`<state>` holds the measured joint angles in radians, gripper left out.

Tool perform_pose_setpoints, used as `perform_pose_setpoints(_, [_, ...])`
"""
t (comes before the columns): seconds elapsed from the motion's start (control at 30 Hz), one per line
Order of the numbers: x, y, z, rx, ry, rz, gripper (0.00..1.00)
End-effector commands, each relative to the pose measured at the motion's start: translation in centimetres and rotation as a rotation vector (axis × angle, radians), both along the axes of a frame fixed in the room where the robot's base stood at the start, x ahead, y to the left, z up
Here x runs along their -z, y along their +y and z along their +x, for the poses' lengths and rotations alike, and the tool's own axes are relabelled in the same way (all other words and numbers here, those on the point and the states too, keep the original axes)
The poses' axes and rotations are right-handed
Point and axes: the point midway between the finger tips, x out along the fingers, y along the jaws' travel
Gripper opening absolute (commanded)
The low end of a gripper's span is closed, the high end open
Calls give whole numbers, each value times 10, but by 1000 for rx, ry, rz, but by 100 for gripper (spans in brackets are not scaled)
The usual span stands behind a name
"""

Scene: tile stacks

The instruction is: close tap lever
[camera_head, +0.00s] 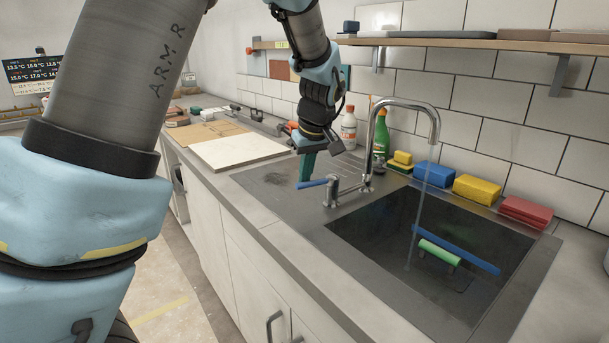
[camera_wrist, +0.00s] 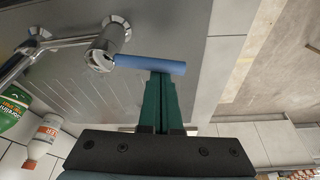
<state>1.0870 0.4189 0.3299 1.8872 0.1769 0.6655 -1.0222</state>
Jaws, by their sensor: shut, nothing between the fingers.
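The tap lever (camera_head: 313,183) is a blue handle on a chrome valve body (camera_head: 331,194) beside the tall curved chrome tap (camera_head: 405,103). Water runs from the spout into the sink (camera_head: 345,214). My gripper (camera_head: 305,182) has green fingers pointing down behind the lever. In the wrist view, my gripper (camera_wrist: 161,76) is shut and empty, with its fingertips at or very near the outer half of the blue lever (camera_wrist: 150,64). I cannot tell whether they touch. The chrome valve body (camera_wrist: 106,46) is left of the fingertips there.
A white bottle (camera_head: 349,128) and a green bottle (camera_head: 381,133) stand behind the tap. Coloured sponges (camera_head: 477,189) line the sink's back edge. A blue-and-green brush (camera_head: 440,252) is in the sink. A shelf (camera_head: 450,43) runs above. A pale board (camera_head: 237,149) lies left.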

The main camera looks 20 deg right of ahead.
Motion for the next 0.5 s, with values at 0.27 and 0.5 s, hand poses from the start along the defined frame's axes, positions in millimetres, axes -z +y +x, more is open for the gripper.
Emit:
perform_pose_setpoints(0.27, [0, 0, -11, -91, 1, 0, 0])
perform_pose_setpoints(0.5, [0, 1, -14, -90, 1, 0, 0])
